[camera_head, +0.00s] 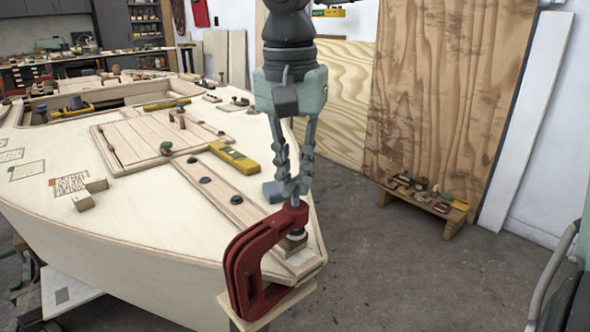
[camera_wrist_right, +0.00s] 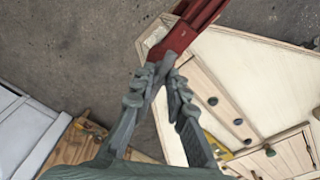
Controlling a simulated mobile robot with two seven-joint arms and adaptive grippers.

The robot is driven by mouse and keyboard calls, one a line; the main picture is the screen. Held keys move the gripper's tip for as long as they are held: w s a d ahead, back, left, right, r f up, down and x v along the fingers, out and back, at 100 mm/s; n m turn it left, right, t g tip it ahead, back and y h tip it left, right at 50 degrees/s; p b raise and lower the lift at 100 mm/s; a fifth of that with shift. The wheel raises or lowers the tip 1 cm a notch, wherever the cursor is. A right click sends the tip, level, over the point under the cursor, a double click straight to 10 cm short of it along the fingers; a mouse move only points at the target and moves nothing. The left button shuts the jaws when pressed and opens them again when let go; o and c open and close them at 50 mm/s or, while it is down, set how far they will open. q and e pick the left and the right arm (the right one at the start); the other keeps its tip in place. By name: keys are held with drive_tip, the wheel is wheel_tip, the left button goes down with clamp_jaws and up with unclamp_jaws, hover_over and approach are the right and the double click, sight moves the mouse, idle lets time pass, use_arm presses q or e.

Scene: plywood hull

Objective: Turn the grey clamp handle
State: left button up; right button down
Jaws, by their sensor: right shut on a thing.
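The red clamp (camera_head: 245,262) grips the corner of the plywood hull (camera_head: 130,235), with small wood pads at its jaws. Its grey handle (camera_head: 271,191) is a short bar at the top of the screw. My right gripper (camera_head: 293,187) comes down from above and is shut on the handle; the bar's left end sticks out beside the fingers. In the right wrist view the fingertips (camera_wrist_right: 157,80) meet at the handle, just below the red clamp body (camera_wrist_right: 186,32). The fingers hide part of the handle. My left gripper is not in view.
A yellow level (camera_head: 234,158) and wood strips with dark knobs (camera_head: 205,180) lie on the hull behind the clamp. A low wooden stand with tools (camera_head: 430,200) is on the floor at right.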

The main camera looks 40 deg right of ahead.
sight(292, 182)
drive_tip(key=shift+s+f+n, duration=0.15)
drive_tip(key=shift+f+n, duration=0.05)
drive_tip(key=shift+n, duration=0.4)
drive_tip(key=c, duration=1.4)
unclamp_jaws()
drive_tip(key=shift+c, duration=0.2)
drive_tip(key=shift+r, duration=0.1)
wheel_tip(292, 182, up, 12)
drive_tip(key=shift+a, duration=0.4)
drive_tip(key=shift+s, duration=0.1)
